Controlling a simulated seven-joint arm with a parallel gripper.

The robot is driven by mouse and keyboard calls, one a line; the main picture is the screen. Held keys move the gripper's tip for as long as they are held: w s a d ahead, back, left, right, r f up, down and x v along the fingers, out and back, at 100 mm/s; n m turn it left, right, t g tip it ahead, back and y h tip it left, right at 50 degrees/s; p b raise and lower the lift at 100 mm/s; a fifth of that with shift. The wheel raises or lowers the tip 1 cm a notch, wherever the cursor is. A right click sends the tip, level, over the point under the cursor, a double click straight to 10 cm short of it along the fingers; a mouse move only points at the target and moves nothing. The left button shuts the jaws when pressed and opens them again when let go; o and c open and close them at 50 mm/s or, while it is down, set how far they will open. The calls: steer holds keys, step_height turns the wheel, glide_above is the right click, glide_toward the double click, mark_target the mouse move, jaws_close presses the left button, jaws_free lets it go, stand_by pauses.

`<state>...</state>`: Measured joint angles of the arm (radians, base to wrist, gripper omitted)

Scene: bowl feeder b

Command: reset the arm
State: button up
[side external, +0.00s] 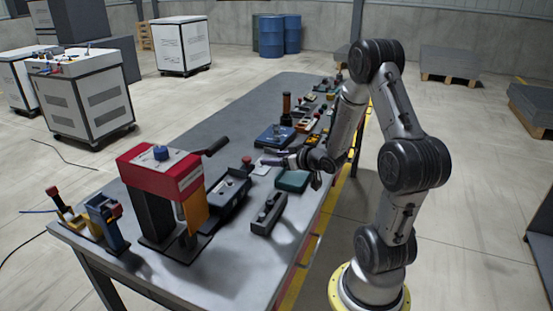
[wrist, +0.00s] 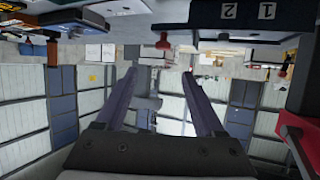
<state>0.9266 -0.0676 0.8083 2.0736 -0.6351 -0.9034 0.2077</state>
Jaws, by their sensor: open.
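My gripper (side external: 270,157) is in the side external view, held low over the middle of the workbench and pointing left, roughly level. In the wrist view its two long dark fingers (wrist: 159,75) stand wide apart with nothing between them. My arm reaches in from the right, bent at the elbow. The grey workbench (side external: 190,135) lies under the gripper. I cannot tell whether the gripper touches any of the devices close beside it.
A red-topped press (side external: 160,172) with a dark lever stands left of my gripper. A dark long device (side external: 228,197), a green box (side external: 292,180) and a blue device (side external: 275,137) lie close by. A grey slotted block (side external: 268,214) is nearer. The bench's far left is clear.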

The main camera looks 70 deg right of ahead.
steer(key=shift+s+r, duration=0.1)
steer(key=shift+s, duration=0.05)
steer(key=s+a+r+n+g+y, duration=0.1)
steer(key=a+r+n+g, duration=0.15)
steer(key=a+r, duration=0.8)
steer(key=s+a+r+n+g+y, duration=0.1)
steer(key=s+a+g+y, duration=0.3)
steer(key=s+a, duration=1.2)
steer(key=shift+s+a+r+n, duration=0.15)
steer(key=shift+s+a+n, duration=0.1)
steer(key=shift+a+n, duration=0.5)
steer(key=shift+a+g, duration=0.1)
steer(key=shift+g, duration=0.15)
